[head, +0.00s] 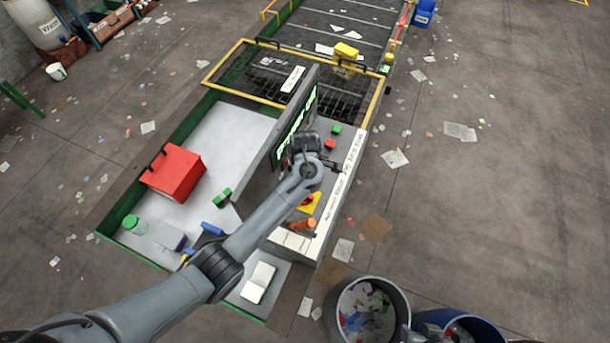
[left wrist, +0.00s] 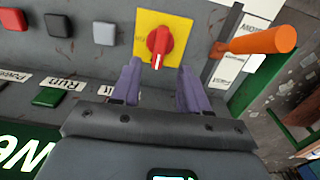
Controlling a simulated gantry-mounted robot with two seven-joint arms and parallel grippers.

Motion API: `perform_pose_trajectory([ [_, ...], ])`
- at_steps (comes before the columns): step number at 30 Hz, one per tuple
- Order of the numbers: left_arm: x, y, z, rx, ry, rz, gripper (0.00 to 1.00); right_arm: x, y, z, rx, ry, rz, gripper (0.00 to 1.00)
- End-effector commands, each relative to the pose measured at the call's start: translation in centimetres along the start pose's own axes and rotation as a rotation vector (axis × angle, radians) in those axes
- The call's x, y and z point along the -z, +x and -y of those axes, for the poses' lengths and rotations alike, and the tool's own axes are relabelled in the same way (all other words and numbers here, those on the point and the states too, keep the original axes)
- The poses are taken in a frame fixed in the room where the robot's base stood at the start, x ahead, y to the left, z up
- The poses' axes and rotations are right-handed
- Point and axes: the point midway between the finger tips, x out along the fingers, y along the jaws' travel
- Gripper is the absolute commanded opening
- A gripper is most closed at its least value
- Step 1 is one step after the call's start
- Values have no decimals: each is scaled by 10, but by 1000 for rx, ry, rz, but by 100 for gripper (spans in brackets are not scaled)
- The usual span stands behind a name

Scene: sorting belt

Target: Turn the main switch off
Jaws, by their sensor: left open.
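The main switch is a red rotary knob (left wrist: 158,45) on a yellow plate (left wrist: 177,24), set in the grey control panel. In the left wrist view its lower end, with a small light mark, points down toward my gripper. In the head view the yellow plate (head: 313,208) shows just beside my arm's end, partly covered. My left gripper (left wrist: 159,84) is open, with its two purple fingers apart. The knob lies ahead of the gap between the fingertips, and nothing is held. The left fingers are hard to make out in the head view. My right gripper is not seen.
An orange handle (left wrist: 260,42) sticks out right of the switch. Black (left wrist: 57,26), grey (left wrist: 104,33) and green (left wrist: 49,97) buttons lie to its left. An upright screen panel (head: 291,122) stands beside the console. A red box (head: 174,172) sits on the white sorting surface (head: 222,133).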

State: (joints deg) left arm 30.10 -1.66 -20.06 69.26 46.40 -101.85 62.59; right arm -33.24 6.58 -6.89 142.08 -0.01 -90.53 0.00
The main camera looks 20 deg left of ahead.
Motion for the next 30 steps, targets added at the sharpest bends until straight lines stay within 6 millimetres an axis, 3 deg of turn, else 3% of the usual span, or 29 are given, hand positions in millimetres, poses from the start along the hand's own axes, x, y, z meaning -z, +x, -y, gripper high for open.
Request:
perform_pose_trajectory([
  [4,1,-22,-1,-4,0,-2,45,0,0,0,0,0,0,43],
  [11,0,-38,0,0,0,-1,45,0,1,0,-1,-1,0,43],
  [26,0,-39,1,0,5,0,45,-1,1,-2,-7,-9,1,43],
  [30,0,-30,12,-3,73,5,45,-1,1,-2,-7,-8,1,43],
])
